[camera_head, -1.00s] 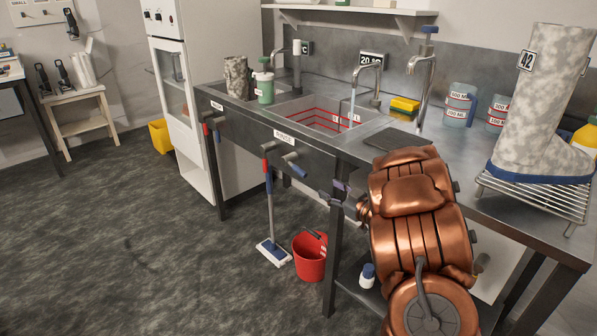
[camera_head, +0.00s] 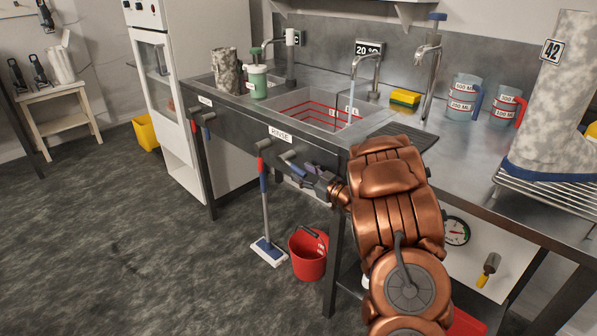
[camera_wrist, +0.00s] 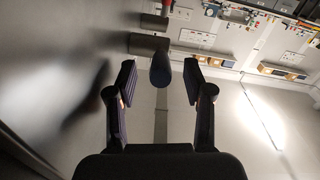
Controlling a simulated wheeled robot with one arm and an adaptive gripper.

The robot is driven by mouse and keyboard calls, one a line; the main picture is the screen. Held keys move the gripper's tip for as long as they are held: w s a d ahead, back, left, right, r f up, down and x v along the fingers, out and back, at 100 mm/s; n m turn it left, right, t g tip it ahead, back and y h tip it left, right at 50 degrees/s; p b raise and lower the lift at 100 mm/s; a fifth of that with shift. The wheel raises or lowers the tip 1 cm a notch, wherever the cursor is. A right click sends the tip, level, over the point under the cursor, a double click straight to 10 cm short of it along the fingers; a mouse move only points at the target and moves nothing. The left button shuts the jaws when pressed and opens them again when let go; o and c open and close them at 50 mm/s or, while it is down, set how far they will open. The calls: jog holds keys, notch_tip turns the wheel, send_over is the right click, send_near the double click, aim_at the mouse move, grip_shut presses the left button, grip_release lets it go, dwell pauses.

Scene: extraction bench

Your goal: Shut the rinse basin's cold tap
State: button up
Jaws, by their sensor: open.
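The rinse basin (camera_head: 283,104), marked with red lines inside, has a RINSE label (camera_head: 281,135) on its front. Below the label are a red-handled tap lever (camera_head: 263,172), hanging down, and a blue-handled tap lever (camera_head: 294,164), jutting outward. A thin stream of water (camera_head: 351,97) falls from the spout above the basin. My gripper (camera_head: 312,178) is open at the blue lever and partly hides it. In the wrist view, the dark blue lever end (camera_wrist: 160,70) lies between my open fingers (camera_wrist: 160,82), with a gap on both sides.
A second basin with its own front levers is to the left. A red bucket (camera_head: 308,256) and a mop (camera_head: 268,250) stand on the floor below. A sponge (camera_head: 404,98), jugs (camera_head: 463,98) and a boot (camera_head: 550,105) on a rack are on the bench.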

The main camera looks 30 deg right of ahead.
jog(key=shift+w+a, duration=0.25)
jog(key=shift+w, duration=0.85)
jog(key=shift+c, duration=0.5)
grip_shut()
